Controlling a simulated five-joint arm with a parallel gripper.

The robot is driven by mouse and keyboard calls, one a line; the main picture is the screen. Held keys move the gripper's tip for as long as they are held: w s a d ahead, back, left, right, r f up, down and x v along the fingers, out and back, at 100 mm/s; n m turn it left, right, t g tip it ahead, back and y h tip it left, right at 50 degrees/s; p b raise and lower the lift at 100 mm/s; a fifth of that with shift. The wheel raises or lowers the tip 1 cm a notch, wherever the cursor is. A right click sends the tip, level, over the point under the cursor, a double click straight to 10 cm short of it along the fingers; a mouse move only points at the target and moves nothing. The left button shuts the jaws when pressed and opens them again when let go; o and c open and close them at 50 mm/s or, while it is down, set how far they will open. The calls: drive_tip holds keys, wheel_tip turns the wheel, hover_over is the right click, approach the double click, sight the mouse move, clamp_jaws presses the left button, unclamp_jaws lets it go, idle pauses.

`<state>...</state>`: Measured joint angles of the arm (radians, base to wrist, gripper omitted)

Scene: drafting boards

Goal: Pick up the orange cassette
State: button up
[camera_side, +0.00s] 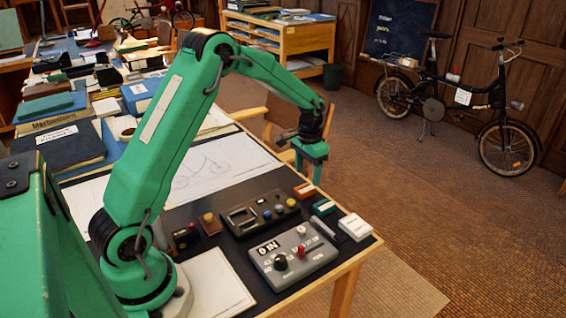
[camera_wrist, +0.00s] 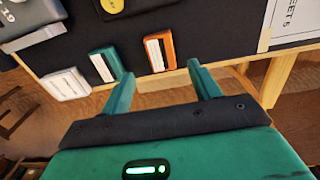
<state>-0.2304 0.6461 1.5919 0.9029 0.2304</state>
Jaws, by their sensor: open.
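The orange cassette (camera_side: 304,190) lies on the dark mat near the table's far right edge in the side view, with a pale label on its top. In the wrist view the orange cassette (camera_wrist: 159,51) lies between and beyond the two fingertips, nearer the left one. My gripper (camera_side: 311,165) hangs above and just past the cassette in the side view, pointing down. In the wrist view my gripper (camera_wrist: 160,72) has its green fingers apart with nothing between them.
A green cassette (camera_side: 324,207) lies beside the orange one, then a white box (camera_side: 355,227). A grey control box (camera_side: 291,256) and a dark panel with knobs (camera_side: 260,213) stand close by. A drawing sheet (camera_side: 200,170) covers the table to the left.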

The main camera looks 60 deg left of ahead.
sight(306, 188)
drive_tip(key=shift+a+f, duration=0.15)
drive_tip(key=shift+f, duration=2.4)
drive_tip(key=c, duration=1.1)
